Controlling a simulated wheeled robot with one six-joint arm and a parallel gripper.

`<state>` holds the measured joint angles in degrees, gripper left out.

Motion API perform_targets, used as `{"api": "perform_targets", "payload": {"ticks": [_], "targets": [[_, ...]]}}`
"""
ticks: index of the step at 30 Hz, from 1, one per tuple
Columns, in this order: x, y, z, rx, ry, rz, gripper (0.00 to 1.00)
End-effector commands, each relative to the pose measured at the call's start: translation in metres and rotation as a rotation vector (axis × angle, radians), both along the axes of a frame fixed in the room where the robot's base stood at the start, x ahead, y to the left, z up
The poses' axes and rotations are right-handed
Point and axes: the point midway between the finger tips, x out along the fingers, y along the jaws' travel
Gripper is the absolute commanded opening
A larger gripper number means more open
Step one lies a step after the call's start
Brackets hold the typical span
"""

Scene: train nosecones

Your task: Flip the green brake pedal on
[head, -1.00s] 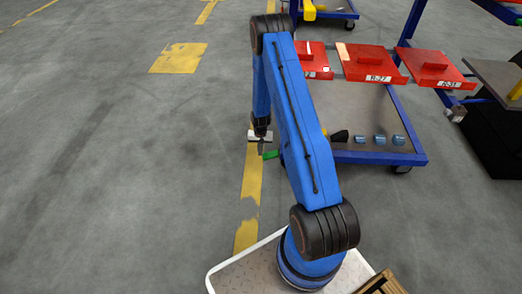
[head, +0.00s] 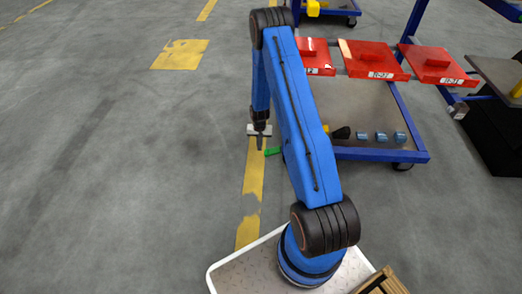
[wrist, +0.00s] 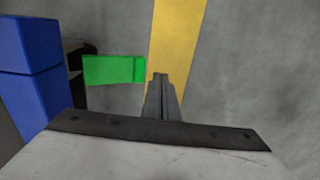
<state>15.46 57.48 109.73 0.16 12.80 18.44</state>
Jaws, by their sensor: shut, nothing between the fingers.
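The green brake pedal (head: 273,151) sticks out to the left from the lower left corner of a blue cart. In the wrist view the green pedal (wrist: 113,69) is a flat plate beside a dark caster wheel and a blue frame post. My gripper (head: 260,146) points down just left of the pedal in the head view. In the wrist view my gripper's fingertips (wrist: 161,78) are together and empty, just right of the pedal's free end, over the yellow floor line. I cannot tell the height gap between fingertips and pedal.
The blue cart (head: 372,157) carries red trays (head: 370,62) above and small blue parts on its lower deck. A yellow line (head: 249,206) runs along the floor under my gripper. The floor to the left is open. A wooden crate (head: 384,283) sits at bottom right.

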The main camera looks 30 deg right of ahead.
Motion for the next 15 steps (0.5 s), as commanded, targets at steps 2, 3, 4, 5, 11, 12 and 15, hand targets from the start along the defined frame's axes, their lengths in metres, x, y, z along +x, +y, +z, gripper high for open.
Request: {"api": "perform_targets", "payload": {"ticks": [2, 3, 4, 5, 11, 12, 15], "targets": [[0.006, 0.004, 0.016, -0.001, -0.003, 0.002, 0.0], [0.008, 0.007, 0.023, -0.001, -0.003, 0.002, 0.0], [0.01, 0.01, 0.028, -0.001, -0.003, 0.002, 0.0], [0.011, 0.012, 0.034, -0.001, -0.003, 0.002, 0.0], [0.021, 0.027, 0.066, 0.0, -0.002, 0.002, 0.0], [0.023, 0.029, 0.072, 0.0, -0.002, 0.002, 0.0], [0.026, 0.035, 0.083, 0.0, -0.002, 0.001, 0.0]]}}
